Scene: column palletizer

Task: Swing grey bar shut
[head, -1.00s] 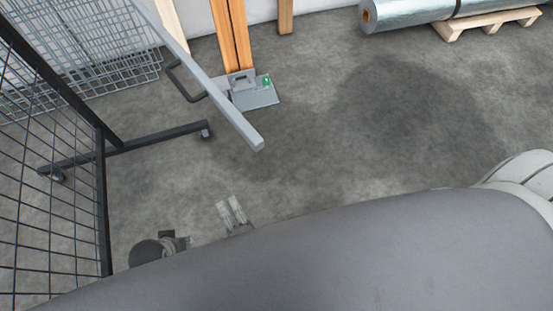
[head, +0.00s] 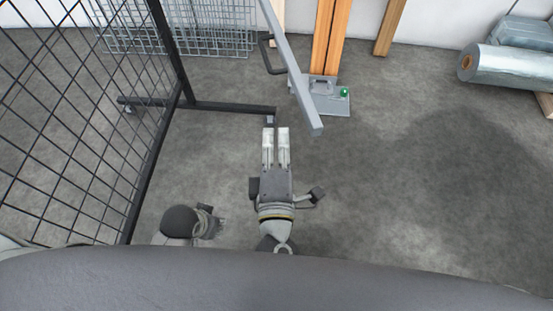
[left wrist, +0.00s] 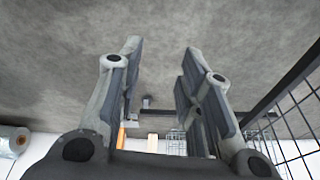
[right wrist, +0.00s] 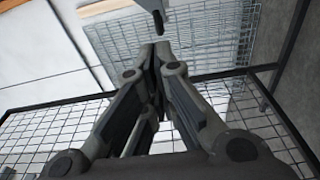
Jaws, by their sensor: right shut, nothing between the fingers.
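The grey bar (head: 295,75) slants down from the top of the head view, its free end over the floor in front of the post's foot plate. A dark loop handle (head: 264,56) is on its left side. My right gripper (head: 275,131) is shut and empty, apart from the bar, just left of and below its free end. In the right wrist view its fingertips (right wrist: 161,46) meet, with a grey piece, seemingly the bar, above them. My left gripper (head: 222,222) is low and left, partly hidden; the left wrist view shows its fingers (left wrist: 161,45) open and empty.
A black mesh fence panel (head: 178,50) with a wheeled foot bar (head: 230,107) stands at left. Wooden posts rise from a grey foot plate (head: 328,104) with a green button (head: 344,92). A silver roll (head: 500,64) lies at far right. The floor between is clear.

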